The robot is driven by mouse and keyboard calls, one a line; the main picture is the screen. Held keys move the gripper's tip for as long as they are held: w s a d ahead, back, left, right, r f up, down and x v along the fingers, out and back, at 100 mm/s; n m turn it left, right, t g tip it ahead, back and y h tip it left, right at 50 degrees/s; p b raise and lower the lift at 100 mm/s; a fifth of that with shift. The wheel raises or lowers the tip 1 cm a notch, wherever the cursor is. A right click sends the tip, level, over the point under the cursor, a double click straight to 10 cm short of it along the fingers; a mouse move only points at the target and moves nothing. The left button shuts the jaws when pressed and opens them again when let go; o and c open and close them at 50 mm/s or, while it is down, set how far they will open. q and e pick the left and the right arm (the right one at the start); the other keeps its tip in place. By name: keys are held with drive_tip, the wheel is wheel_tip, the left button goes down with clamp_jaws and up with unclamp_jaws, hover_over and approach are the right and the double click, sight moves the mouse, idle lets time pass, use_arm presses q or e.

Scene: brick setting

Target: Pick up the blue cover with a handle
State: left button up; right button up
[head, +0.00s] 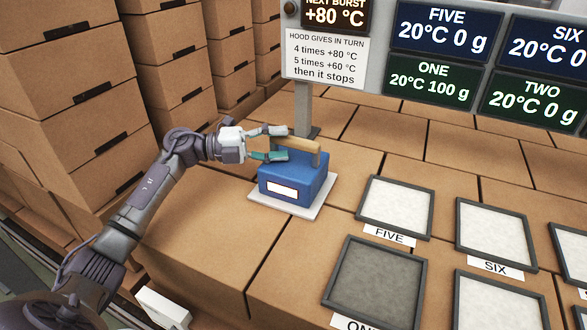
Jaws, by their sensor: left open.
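The blue cover (305,185) is a box-like block with a tan handle (303,146) on top and a blank white label on its front. It sits on a thin white plate (312,210) on the cardboard surface. My left gripper (281,143) comes in from the left at handle height. Its fingers are apart, one towards the back and one in front, beside the left end of the handle. I cannot tell whether a finger touches the handle. My right gripper is not in view.
Framed pads labelled FIVE (396,206), SIX (494,234) and ONE (376,282) lie to the right. A post (304,108) holding a sign (325,58) and display panels (445,30) stands behind the cover. Stacked boxes (60,100) rise at the left.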

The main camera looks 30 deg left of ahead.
sight(305, 140)
use_arm(q)
drive_tip(key=p+x, duration=0.1)
drive_tip(key=x, duration=0.3)
drive_tip(key=shift+a, duration=0.1)
drive_tip(key=shift+s, duration=0.1)
drive_tip(key=shift+c, duration=1.3)
clamp_jaws()
drive_tip(key=shift+r, duration=0.3)
